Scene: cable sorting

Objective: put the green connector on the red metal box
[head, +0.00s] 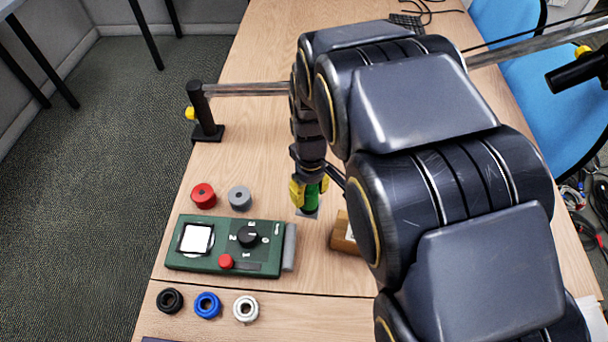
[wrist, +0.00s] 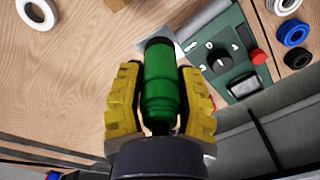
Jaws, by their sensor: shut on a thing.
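The green connector (head: 312,197) is in my gripper (head: 309,191), above the wooden table (head: 245,130) and just to the right of the green device. In the wrist view the green connector (wrist: 163,80) is a ribbed cylinder with a dark end, and the yellow fingers of my gripper (wrist: 160,88) are closed on its two sides. My arm hides much of the right part of the head view. I see no red metal box in either view.
A green device (head: 258,265) with a white screen and dial lies left of my gripper. Behind it stand red (head: 203,195) and grey (head: 240,197) cylinders; in front lie black, blue (head: 207,305) and white rings. A wooden block (head: 342,235) is partly hidden by my arm.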

